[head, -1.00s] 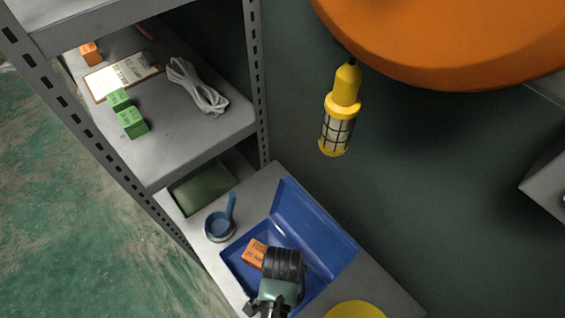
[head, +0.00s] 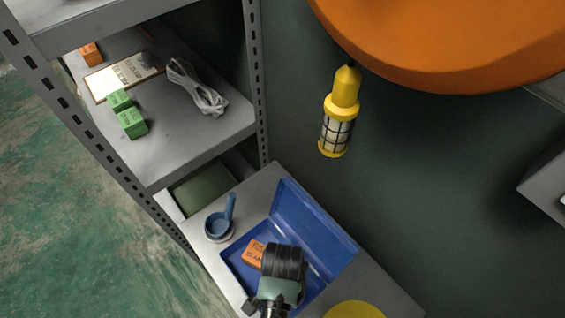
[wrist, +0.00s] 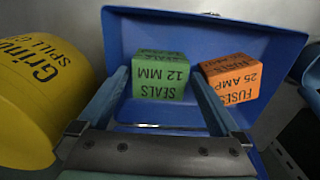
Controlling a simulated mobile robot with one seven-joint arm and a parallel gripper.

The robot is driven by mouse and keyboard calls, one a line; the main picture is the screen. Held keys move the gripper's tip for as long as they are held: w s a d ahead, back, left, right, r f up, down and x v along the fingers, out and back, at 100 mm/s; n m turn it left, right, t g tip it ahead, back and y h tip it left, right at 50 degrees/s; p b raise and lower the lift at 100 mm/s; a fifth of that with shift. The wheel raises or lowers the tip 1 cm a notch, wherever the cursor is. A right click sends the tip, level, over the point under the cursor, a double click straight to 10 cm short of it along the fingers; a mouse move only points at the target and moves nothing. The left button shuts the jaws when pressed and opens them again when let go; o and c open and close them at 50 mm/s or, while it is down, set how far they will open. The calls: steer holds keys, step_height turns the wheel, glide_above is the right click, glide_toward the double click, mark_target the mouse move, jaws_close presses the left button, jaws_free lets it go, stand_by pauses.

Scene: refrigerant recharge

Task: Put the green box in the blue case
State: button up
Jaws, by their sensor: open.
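The blue case (head: 316,232) stands open on the lower surface in the head view, its lid raised; its blue lid also fills the back of the wrist view (wrist: 225,38). A green box (wrist: 160,75) marked SEALS 12 MM is inside the case in the wrist view. My gripper (wrist: 160,82) is open, with one finger on each side of this box; narrow gaps seem to show beside it. In the head view my wrist covers this box and the fingertips. Two other green boxes (head: 132,124) (head: 119,101) stand on the shelf above.
An orange box (head: 254,253) marked FUSES 25 AMP sits in the case, just right of the green box in the wrist view (wrist: 233,78). A yellow container (wrist: 40,85) stands close on the left there. A blue-handled cup (head: 218,226) is beside the case. A yellow lamp (head: 345,90) hangs above.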

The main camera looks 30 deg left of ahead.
step_height(320, 180, up, 10)
steer(key=shift+p, duration=0.4)
steer(key=shift+f, duration=0.15)
